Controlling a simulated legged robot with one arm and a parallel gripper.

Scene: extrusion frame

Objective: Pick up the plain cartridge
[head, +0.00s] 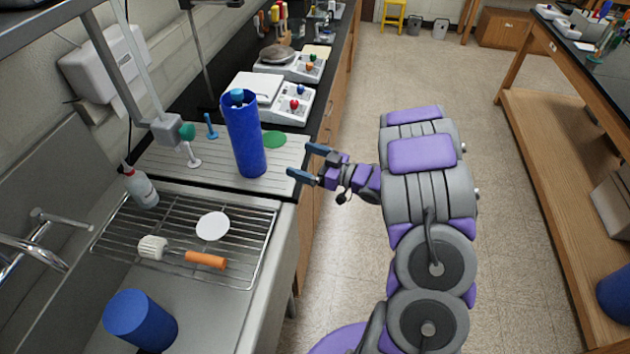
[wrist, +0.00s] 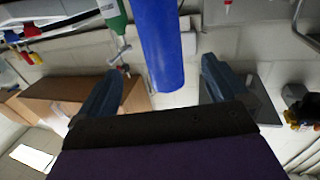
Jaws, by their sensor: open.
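A tall, plain blue cylinder (head: 244,140), which looks like the cartridge, stands upright but slightly tilted in the picture on the grey ribbed drainboard. Its open-looking top shows a lighter blue piece. My gripper (head: 304,160) is open to the right of it, with its two fingers pointing at it and a gap between. In the wrist view the blue cylinder (wrist: 160,45) shows between and beyond the two open fingers of my gripper (wrist: 163,68), nothing held. Its far end is cut off by that picture's top edge.
A second, shorter blue cylinder (head: 141,320) is in the sink. A wire rack (head: 130,215) holds a brush and a white disc. A green disc (head: 274,139), a small blue stand (head: 211,127) and a white-and-grey scale (head: 270,95) are near the cartridge.

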